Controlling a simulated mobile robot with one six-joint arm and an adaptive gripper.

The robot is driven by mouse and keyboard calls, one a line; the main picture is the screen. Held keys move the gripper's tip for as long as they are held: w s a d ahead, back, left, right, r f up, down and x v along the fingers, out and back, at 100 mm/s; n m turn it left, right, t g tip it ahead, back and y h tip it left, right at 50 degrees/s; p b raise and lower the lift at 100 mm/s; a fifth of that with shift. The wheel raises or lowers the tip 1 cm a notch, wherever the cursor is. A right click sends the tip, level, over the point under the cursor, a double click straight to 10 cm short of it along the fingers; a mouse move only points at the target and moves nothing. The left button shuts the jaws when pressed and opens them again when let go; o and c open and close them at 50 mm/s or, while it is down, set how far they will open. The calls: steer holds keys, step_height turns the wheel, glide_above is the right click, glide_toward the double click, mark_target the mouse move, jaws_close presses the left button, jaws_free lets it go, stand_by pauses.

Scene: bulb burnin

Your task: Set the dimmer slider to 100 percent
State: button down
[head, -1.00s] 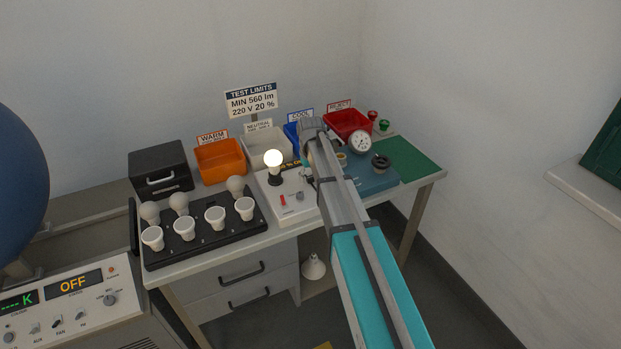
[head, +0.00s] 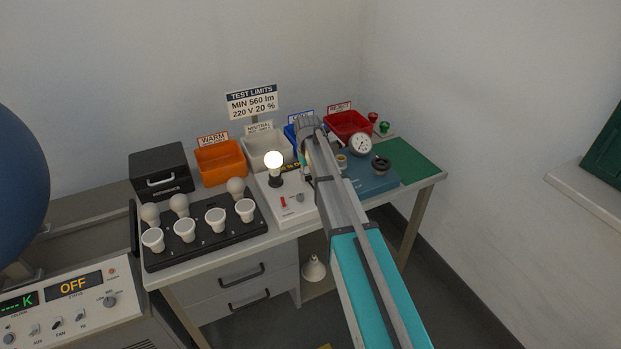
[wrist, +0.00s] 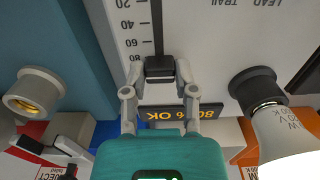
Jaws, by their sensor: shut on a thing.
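In the wrist view the dimmer slider's black knob (wrist: 159,66) sits in its dark slot (wrist: 157,25), beside a printed scale (wrist: 133,30) with 20, 40, 60 and 80 marks. The knob is near the 80 end. My gripper (wrist: 160,72) is shut on the knob, one finger on each side. A display (wrist: 178,114) on the same white panel shows upside down and reads 80 % OK. The slot's 100 end is hidden by the knob and my gripper. In the head view my arm hides the slider.
A lit bulb (head: 273,160) stands in a black socket on the white panel, close to my gripper; it also shows in the wrist view (wrist: 285,135). A brass socket (wrist: 30,95) on the blue unit is at left. Bins line the back.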

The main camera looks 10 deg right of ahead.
steer(key=shift+w+a, duration=0.2)
steer(key=shift+w, duration=0.55)
steer(key=shift+c, duration=2)
jaws_free()
steer(key=shift+s, duration=0.15)
